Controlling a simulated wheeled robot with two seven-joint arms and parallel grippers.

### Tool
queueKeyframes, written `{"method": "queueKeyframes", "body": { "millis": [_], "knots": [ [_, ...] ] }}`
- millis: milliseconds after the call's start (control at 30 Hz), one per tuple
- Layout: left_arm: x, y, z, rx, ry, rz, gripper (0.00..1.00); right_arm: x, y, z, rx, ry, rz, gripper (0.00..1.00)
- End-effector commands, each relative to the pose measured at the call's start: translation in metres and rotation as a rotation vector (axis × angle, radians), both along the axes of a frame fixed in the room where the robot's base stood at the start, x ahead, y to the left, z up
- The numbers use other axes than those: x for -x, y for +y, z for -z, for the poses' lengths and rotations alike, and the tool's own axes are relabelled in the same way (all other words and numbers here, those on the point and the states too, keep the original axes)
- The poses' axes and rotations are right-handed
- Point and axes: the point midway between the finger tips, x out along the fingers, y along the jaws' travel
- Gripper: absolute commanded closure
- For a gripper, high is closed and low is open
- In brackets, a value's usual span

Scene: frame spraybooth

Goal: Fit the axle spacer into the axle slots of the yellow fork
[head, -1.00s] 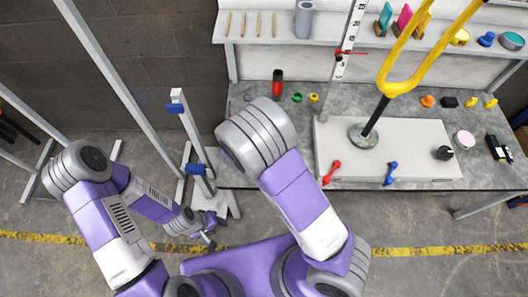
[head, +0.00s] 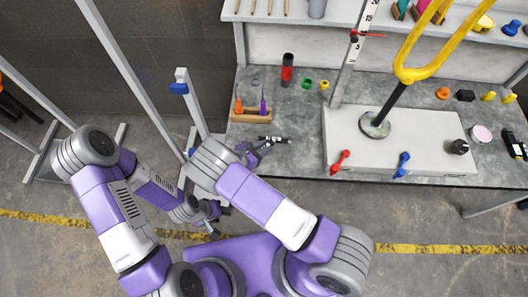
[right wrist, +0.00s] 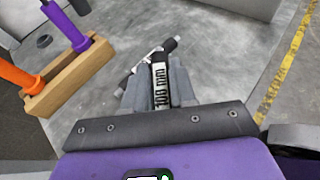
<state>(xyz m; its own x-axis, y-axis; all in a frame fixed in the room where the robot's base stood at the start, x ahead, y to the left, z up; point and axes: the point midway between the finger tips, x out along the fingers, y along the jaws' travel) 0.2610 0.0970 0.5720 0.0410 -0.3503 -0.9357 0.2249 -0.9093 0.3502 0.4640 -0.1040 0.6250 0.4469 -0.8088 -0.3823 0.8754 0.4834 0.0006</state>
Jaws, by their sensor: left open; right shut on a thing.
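The yellow fork (head: 428,72) stands on a black stem in the head view, its two legs pointing up and right out of frame. My right gripper (head: 262,146) is over the front left of the bench, shut on the axle spacer (head: 275,139). In the right wrist view the fingers (right wrist: 158,90) grip a pale part marked "100 mm" (right wrist: 161,86); a bar with dark ends crosses just beyond. I cannot tell whether the spacer touches the bench. My left gripper (head: 212,230) is open and empty, low beside the bench. The axle slots are not visible.
The fork's white base plate (head: 345,122) carries a red handle (head: 340,161), a blue handle (head: 402,164) and a black knob (head: 459,147). A wooden holder (head: 251,115) with orange and purple tools stands behind my right gripper. A ruler post (head: 352,50) rises left of the fork.

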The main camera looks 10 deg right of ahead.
Motion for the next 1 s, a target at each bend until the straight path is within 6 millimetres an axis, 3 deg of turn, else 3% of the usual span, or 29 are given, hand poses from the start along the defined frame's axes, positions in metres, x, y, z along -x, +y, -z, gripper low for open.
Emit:
{"method": "queueKeyframes", "body": {
  "millis": [300,667,700,867,1000],
  "knots": [
    [0.0,0.0,0.016,0.0,0.0,0.0,0.57,0.0,0.0,0.038,0.0,0.0,0.0,1.0],
    [0.0,0.0,0.018,0.0,0.0,0.0,0.57,0.0,0.0,0.041,-0.001,-0.001,-0.001,1.0],
    [0.0,0.0,0.019,0.0,0.0,0.0,0.57,0.0,0.0,0.041,-0.001,-0.001,-0.001,0.73],
    [0.0,0.0,0.018,0.0,0.0,0.0,0.57,0.0,0.0,0.04,0.0,0.0,0.0,0.49],
    [0.0,0.0,0.018,0.0,0.0,0.0,0.57,0.0,0.0,0.04,0.0,0.0,0.0,0.49]
  ]
}}
